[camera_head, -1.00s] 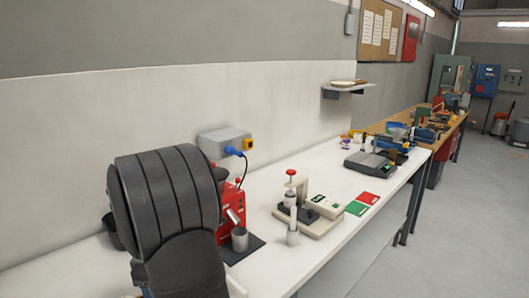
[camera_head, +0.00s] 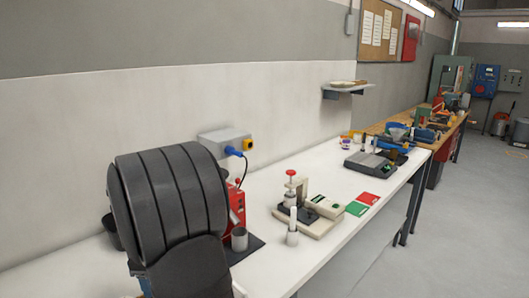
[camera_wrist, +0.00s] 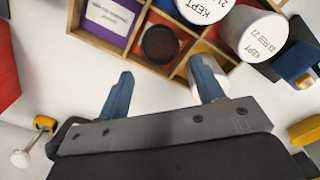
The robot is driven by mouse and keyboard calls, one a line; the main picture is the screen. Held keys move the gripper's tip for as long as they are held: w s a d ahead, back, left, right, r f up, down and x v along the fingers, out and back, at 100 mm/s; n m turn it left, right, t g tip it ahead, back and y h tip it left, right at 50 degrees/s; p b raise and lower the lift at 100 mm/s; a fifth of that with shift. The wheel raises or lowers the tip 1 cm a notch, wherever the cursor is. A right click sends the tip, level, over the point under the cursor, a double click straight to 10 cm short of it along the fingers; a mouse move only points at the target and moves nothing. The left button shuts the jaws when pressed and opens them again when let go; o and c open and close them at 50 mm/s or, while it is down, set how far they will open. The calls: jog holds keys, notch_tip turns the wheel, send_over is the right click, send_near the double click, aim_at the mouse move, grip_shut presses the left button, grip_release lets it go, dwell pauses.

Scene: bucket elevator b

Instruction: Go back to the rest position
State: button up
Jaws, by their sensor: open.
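In the wrist view my gripper (camera_wrist: 163,92) is open, its two blue fingers apart with nothing between them. It is over the white bench top, and its fingertips point at a wooden compartment box (camera_wrist: 133,50). In the head view my dark arm fills the lower left and hides part of the bench (camera_head: 330,232); the gripper itself does not show there.
In the head view a red machine (camera_head: 237,205), a metal cup (camera_head: 240,239), a press (camera_head: 292,190) and green and red cards (camera_head: 357,208) stand along the bench.

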notch_tip(320, 180, up, 6)
jog(key=f, duration=0.1)
notch_tip(320, 180, down, 12)
jog(key=shift+r, duration=0.1)
notch_tip(320, 180, up, 8)
jog(key=s+a+r+m, duration=0.2)
jog(key=s+a+m, duration=0.1)
jog(key=s+a, duration=0.85)
jog(key=s+a+f, duration=0.1)
jog(key=a+f, duration=0.1)
jog(key=a, duration=0.1)
jog(key=s+a+f, duration=0.2)
jog(key=a, duration=0.2)
jog(key=s+a+f, duration=0.2)
jog(key=a+f, duration=0.1)
jog(key=shift+s+a, duration=0.15)
jog(key=shift+a, duration=0.2)
jog(key=f, duration=0.4)
jog(key=shift+s+a+f, duration=0.1)
jog(key=shift+a, duration=0.1)
jog(key=shift+r, duration=0.75)
jog(key=shift+f, duration=0.15)
